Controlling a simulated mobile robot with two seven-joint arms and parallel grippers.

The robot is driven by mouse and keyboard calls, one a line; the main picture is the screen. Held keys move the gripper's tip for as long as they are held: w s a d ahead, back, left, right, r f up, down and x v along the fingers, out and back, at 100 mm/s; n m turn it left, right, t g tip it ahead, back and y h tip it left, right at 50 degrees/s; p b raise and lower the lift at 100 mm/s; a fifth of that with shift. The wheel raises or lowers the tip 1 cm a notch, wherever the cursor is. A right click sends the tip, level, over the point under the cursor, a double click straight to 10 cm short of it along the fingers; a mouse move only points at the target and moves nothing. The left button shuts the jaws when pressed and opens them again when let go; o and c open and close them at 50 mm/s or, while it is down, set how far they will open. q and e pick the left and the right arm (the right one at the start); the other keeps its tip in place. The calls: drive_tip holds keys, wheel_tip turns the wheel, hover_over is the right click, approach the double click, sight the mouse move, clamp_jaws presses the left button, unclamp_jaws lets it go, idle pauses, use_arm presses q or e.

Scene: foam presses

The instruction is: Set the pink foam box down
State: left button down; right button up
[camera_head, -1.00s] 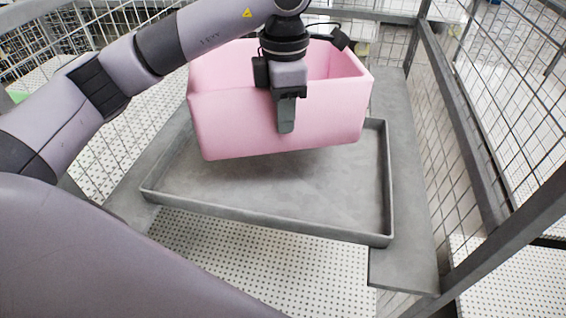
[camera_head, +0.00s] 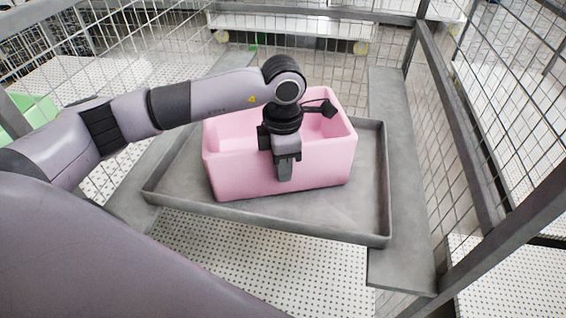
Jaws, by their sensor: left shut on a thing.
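The pink foam box (camera_head: 325,165) is an open-topped box in the middle of the head view. It is over the grey tray (camera_head: 340,208), inside its rim, and looks level. Its base appears low at the tray floor; I cannot tell whether it touches. My left gripper (camera_head: 285,170) points down at the box's near wall and is shut on it, with one finger showing on the outer face. The other finger is hidden behind the wall. My left arm covers part of the box's rear rim. My right gripper is not in view.
Wire mesh cage walls with grey posts stand at the left, back and right. Grey flat ledges (camera_head: 402,215) run beside the tray. A green object (camera_head: 32,115) shows at the far left. Bare tray floor lies to the right of the box.

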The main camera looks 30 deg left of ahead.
use_arm(q)
drive_tip(key=shift+f, duration=0.2)
drive_tip(key=c, duration=1)
unclamp_jaws()
drive_tip(key=shift+r, duration=0.15)
drive_tip(key=shift+r, duration=0.2)
wheel_tip(320, 180, up, 12)
drive_tip(key=shift+f+b, duration=0.1)
drive_tip(key=shift+b, duration=0.45)
